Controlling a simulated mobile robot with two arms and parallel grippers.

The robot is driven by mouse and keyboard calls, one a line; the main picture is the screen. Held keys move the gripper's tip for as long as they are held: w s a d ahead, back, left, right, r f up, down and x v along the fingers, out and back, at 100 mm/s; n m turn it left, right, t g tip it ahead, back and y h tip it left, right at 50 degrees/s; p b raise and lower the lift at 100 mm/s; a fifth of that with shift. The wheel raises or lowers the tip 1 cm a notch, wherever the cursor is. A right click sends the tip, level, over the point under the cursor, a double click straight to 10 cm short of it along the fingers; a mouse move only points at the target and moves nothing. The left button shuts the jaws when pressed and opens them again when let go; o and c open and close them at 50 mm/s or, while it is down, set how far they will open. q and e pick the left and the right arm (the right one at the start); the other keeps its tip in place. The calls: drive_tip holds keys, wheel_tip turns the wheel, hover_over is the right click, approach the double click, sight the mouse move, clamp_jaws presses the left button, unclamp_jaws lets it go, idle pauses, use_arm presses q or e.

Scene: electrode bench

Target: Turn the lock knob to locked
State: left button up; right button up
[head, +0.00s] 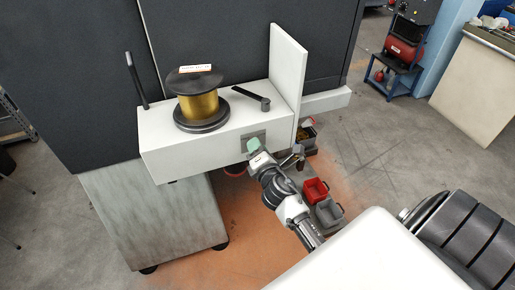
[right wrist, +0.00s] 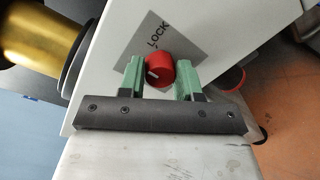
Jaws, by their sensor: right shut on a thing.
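The lock knob (right wrist: 160,70) is red with a white pointer line, and sits on a grey plate marked LOCK (right wrist: 160,40) on the front face of the white box (head: 185,162). In the right wrist view the green fingers of my right gripper (right wrist: 161,78) stand on both sides of the knob, shut on it. The white line points down and to the left in that view, away from the LOCK lettering. In the head view my right gripper (head: 256,147) is at the front plate and hides the knob. My left gripper is not in view.
A brass-coloured spool (head: 199,105) with black flanges stands on the white box. A black lever (head: 252,97) lies on the box top and an upright white panel (head: 289,75) rises at its right. Red and grey bins (head: 314,190) are on the floor below.

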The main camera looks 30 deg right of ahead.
drive_tip(key=shift+f+m, duration=0.1)
drive_tip(key=shift+m, duration=3.7)
drive_tip(key=shift+p, duration=0.3)
drive_tip(key=o, duration=0.9)
drive_tip(key=shift+d, duration=0.1)
drive_tip(key=shift+s, duration=0.1)
drive_tip(key=shift+b+v, duration=0.9)
drive_tip(key=shift+v, duration=4.45)
drive_tip(key=shift+d, duration=0.1)
